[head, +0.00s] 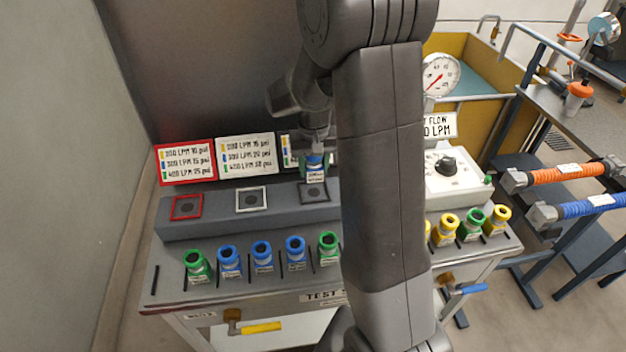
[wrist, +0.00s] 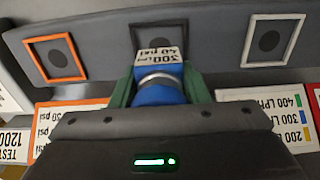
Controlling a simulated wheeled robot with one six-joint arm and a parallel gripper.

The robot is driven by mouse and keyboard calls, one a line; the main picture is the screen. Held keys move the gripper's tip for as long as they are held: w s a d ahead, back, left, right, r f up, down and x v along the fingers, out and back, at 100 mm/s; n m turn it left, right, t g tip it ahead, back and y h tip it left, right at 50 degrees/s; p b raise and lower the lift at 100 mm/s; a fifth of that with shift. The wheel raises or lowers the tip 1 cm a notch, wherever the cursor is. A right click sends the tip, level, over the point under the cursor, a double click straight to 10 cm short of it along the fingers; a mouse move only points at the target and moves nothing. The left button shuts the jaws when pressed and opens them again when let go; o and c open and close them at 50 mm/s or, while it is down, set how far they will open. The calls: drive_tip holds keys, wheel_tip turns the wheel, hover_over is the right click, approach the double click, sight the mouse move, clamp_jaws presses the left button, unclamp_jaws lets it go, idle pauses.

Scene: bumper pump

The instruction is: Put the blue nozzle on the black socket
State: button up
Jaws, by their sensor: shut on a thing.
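My gripper (head: 314,153) is shut on a blue nozzle (head: 315,163).
A red-framed socket (head: 187,207) and a white-framed socket (head: 251,200) share the grey ledge; an orange-framed socket (wrist: 57,57) shows in the wrist view. Label cards (head: 187,162) stand behind. Several blue (head: 262,255), green and yellow nozzles stand along the front. My arm hides the middle.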

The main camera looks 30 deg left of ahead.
sight(314, 192)
drive_tip(key=shift+f, duration=2.75)
drive_tip(key=shift+f, duration=0.2)
drive_tip(key=o, duration=1.1)
drive_tip(key=shift+r, duration=0.1)
wheel_tip(314, 192, up, 12)
drive_tip(key=shift+r, duration=0.1)
